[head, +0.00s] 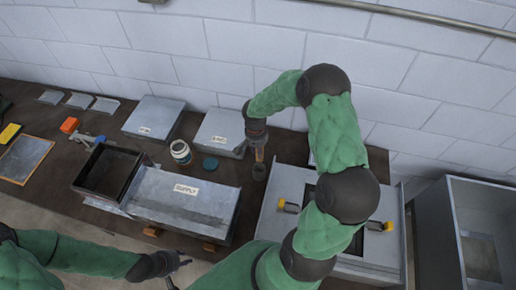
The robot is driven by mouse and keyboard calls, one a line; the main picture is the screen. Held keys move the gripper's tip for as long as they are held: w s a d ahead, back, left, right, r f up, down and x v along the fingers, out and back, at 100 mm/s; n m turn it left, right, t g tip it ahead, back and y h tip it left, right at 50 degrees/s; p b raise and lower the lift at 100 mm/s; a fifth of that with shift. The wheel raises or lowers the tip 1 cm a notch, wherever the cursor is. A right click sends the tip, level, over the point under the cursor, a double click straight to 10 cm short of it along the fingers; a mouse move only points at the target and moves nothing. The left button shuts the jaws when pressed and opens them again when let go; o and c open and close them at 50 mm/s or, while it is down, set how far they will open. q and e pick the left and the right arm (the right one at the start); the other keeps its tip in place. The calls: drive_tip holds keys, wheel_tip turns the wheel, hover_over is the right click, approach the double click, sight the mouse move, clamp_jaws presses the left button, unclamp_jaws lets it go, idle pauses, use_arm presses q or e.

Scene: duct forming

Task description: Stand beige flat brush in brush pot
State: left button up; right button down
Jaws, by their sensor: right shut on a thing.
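My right gripper (258,145) points down at the back of the bench and is shut on the beige flat brush (259,155). Only a small part of the brush shows below the fingers, and it looks roughly upright. The brush pot (259,173), a small dark cup, stands directly below the brush. I cannot tell whether the brush's lower end is inside the pot or just above it. My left gripper (183,262) is low at the front, away from the brush and pot; its finger gap is unclear.
An open white jar (180,151) and its teal lid (210,163) lie left of the pot. A sheet-metal box labelled SUPPLY (185,205) stands in front. A metal plate with yellow-handled clamps (292,206) is at the right. A grey bin (440,230) stands far right.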

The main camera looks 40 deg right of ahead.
sight(258, 160)
drive_tip(key=shift+f+b, duration=3.75)
drive_tip(key=shift+f, duration=0.3)
drive_tip(key=c, duration=1)
unclamp_jaws()
drive_tip(key=shift+r, duration=0.15)
drive_tip(key=r, duration=1.1)
drive_tip(key=shift+w+a+r, duration=0.2)
drive_tip(key=shift+w+r, duration=0.05)
drive_tip(key=shift+r, duration=0.15)
